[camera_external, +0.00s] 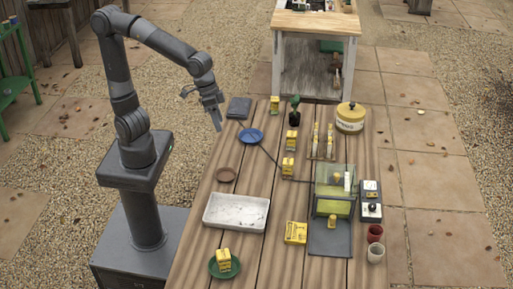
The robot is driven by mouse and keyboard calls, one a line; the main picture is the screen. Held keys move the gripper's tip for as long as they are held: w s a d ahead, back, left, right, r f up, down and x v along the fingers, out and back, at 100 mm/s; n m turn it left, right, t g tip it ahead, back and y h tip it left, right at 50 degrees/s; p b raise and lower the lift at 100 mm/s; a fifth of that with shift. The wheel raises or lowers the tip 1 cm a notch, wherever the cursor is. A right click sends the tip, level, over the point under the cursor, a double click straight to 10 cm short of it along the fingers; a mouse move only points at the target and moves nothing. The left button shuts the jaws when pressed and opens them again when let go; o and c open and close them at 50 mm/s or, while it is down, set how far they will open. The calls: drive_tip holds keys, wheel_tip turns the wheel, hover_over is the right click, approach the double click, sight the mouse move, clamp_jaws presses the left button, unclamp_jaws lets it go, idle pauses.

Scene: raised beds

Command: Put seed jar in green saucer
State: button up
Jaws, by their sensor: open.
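The green saucer (212,271) lies at the near left end of the wooden table, with small yellow block-like items (223,259) on it. I cannot tell surely which thing is the seed jar. Similar small yellow containers with dark markings stand at the far end (275,105), mid-table (292,141) and just nearer (288,168). My gripper (218,126) is open and empty, above the table's far left edge, well away from the green saucer.
A blue saucer (251,136), brown saucer (226,174) and white tray (236,212) line the left side. A clear-walled case (335,185), control box (370,201), yellow packet (296,232), red pot (375,233) and tube rack (322,145) fill the right.

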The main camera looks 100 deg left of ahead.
drive_tip(key=s+a+m+t+y, duration=0.1)
drive_tip(key=s+a+m+t, duration=0.1)
drive_tip(key=s+a, duration=0.7)
drive_tip(key=s, duration=0.4)
drive_tip(key=shift+s+a+r, duration=0.2)
drive_tip(key=shift+s+r, duration=0.05)
drive_tip(key=shift+s, duration=0.05)
